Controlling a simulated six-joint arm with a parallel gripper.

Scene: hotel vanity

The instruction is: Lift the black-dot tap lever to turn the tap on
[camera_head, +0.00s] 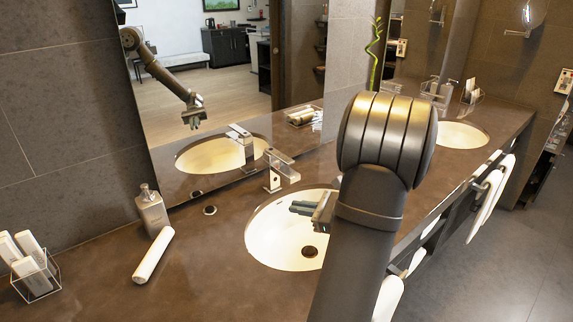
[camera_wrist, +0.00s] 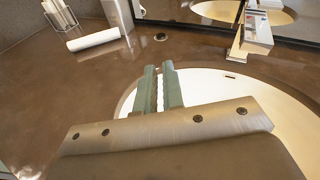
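The tap (camera_head: 272,180) is a square chrome fixture at the back rim of the near sink (camera_head: 262,249), with a flat lever (camera_head: 281,162) on top. The lever looks low over the tap body, but its exact tilt and any black dot are too small to tell. In the wrist view the tap (camera_wrist: 250,38) stands at the upper right, beyond and to the right of the fingers. My gripper (camera_head: 301,208) is over the sink, in front of the tap and apart from it. Its green-grey fingers (camera_wrist: 159,85) are empty, with a narrow gap between them.
A soap dispenser (camera_head: 151,211), a rolled white towel (camera_head: 153,255) and a clear holder with white packets (camera_head: 36,279) stand left of the sink. The mirror (camera_head: 215,85) rises behind the tap. The brown counter (camera_head: 200,275) is clear between towel and sink.

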